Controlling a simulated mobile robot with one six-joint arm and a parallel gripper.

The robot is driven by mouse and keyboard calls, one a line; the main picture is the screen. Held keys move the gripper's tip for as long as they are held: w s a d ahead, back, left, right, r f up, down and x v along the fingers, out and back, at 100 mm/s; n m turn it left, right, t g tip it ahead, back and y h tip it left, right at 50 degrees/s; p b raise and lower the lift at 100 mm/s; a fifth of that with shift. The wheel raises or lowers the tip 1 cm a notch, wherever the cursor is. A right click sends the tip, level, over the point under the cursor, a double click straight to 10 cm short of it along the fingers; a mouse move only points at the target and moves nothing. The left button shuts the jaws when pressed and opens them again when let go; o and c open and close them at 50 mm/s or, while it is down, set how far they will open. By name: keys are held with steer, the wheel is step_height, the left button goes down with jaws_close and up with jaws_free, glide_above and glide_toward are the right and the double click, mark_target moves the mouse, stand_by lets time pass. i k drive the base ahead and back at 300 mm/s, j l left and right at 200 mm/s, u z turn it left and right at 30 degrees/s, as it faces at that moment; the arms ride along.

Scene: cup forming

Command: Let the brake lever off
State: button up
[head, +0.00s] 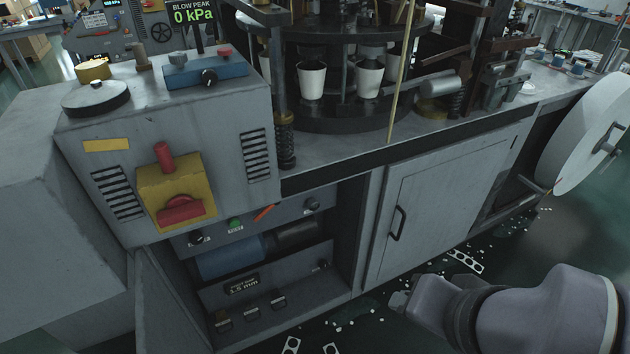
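A short orange lever (265,212) sticks up at a slant from the control strip (222,229) inside the open lower bay of the machine. It may be the brake lever; no label on it is readable. A green button (235,224) and black knobs sit beside it. A red handle (180,208) on a yellow switch box (172,189) is higher up on the cabinet front. My arm comes in from the lower right. Its end, my gripper (398,301), is small and dark, low in front of the closed cabinet door and apart from the lever. Its fingers are not clear.
The bay's open door (160,290) hangs at the left. A closed door with a black handle (397,223) is right of the bay. A large white reel (590,135) stands at the right. White scraps litter the floor. A display (194,15) reads 0 kPa.

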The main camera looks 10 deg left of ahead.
mark_target(266, 210)
steer(key=i+j+u, duration=0.1)
steer(key=u, duration=0.25)
steer(key=i+u, duration=0.5)
steer(key=u, duration=0.25)
